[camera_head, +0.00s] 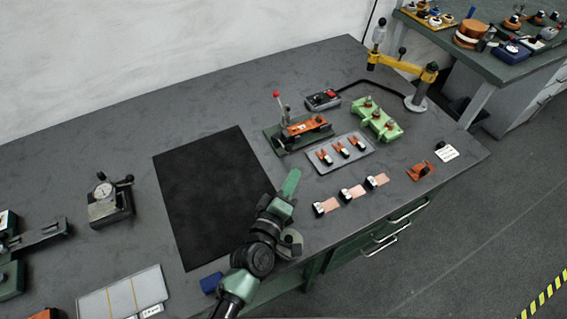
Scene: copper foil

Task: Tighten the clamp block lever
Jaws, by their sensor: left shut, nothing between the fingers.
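A clamp block with an orange-brown bar (308,126) sits on a dark green base toward the back of the grey bench. Its lever (281,103) has a red ball knob and stands nearly upright at the block's left end. Whether the clamp grips anything is too small to tell. My left gripper (291,180) is shut and empty. My right gripper is not in view.
A grey tray (318,167) with several copper pieces lies right of my gripper. A green fixture (367,107) and a yellow jointed arm (388,62) stand beyond. Copper-strip pieces (328,206) lie near the front edge. The black mat (205,185) is clear at left.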

